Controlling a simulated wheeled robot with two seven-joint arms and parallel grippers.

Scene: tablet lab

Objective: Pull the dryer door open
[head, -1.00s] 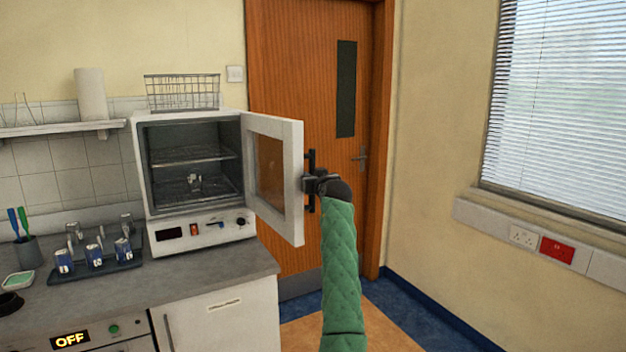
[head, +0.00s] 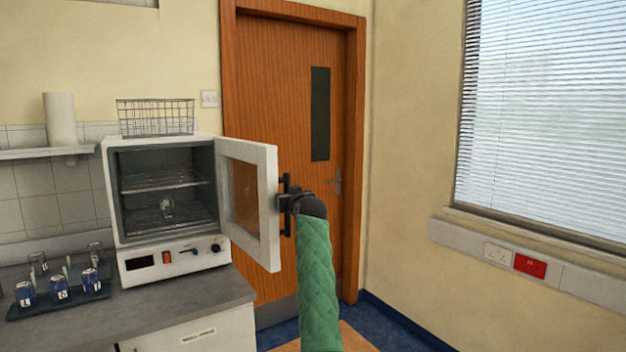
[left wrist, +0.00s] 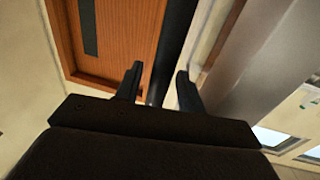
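The dryer (head: 110,190) is a white box on the counter at the left, with dark controls on its front. Its door (head: 268,160) stands open, swung out to the right, with a brown window. A black upright bar handle (head: 286,183) is on the door's outer face. My left gripper (head: 288,203) is at this handle in the head view. In the left wrist view its two fingers (left wrist: 158,80) stand apart on either side of the dark bar (left wrist: 172,45), with narrow gaps showing. My right gripper is not in view.
A wire basket (head: 155,118) sits on top of the dryer. A tray (head: 30,309) with several blue-labelled containers lies on the counter (head: 190,300) to the left. A wooden door (head: 285,80) is behind; the floor to the right looks clear.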

